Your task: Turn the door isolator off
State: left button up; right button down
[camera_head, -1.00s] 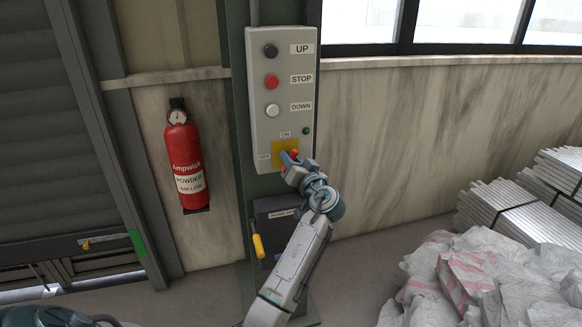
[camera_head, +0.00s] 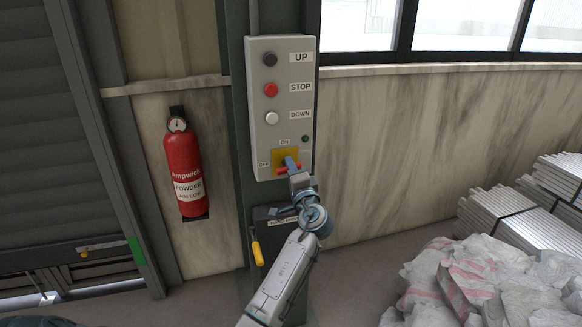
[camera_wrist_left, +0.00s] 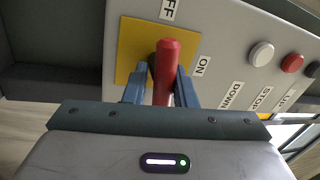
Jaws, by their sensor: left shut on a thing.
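The door isolator is a red handle (camera_head: 281,171) on a yellow plate (camera_head: 279,156) at the bottom of the grey control box. ON is printed above the plate and OFF to its left. The handle lies nearly sideways, in line with the OFF label. My left gripper (camera_head: 291,164) is shut on it. In the left wrist view the red handle (camera_wrist_left: 167,70) stands between my two blue fingers (camera_wrist_left: 160,90), in front of the yellow plate (camera_wrist_left: 135,45). The fingers hide part of the handle in the head view. My right gripper is not in view.
Above the isolator are the UP (camera_head: 269,60), STOP (camera_head: 271,90) and DOWN (camera_head: 272,118) buttons. A dark box with a yellow handle (camera_head: 257,254) is below. A red fire extinguisher (camera_head: 184,170) hangs to the left. White sacks (camera_head: 490,275) and stacked metal bars (camera_head: 500,215) are at the right.

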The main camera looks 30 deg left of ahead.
pick_arm(q)
jog(key=shift+f+m+p, duration=0.1)
jog(key=shift+m+p, duration=0.25)
jog(key=shift+m, duration=0.75)
jog(key=shift+f, duration=0.1)
jog(key=o, duration=0.9)
jog(key=shift+o, duration=0.3)
jog(key=b+v, duration=0.3)
jog(key=v, duration=0.7)
jog(key=shift+s+d, duration=0.2)
jog(key=shift+s, duration=0.15)
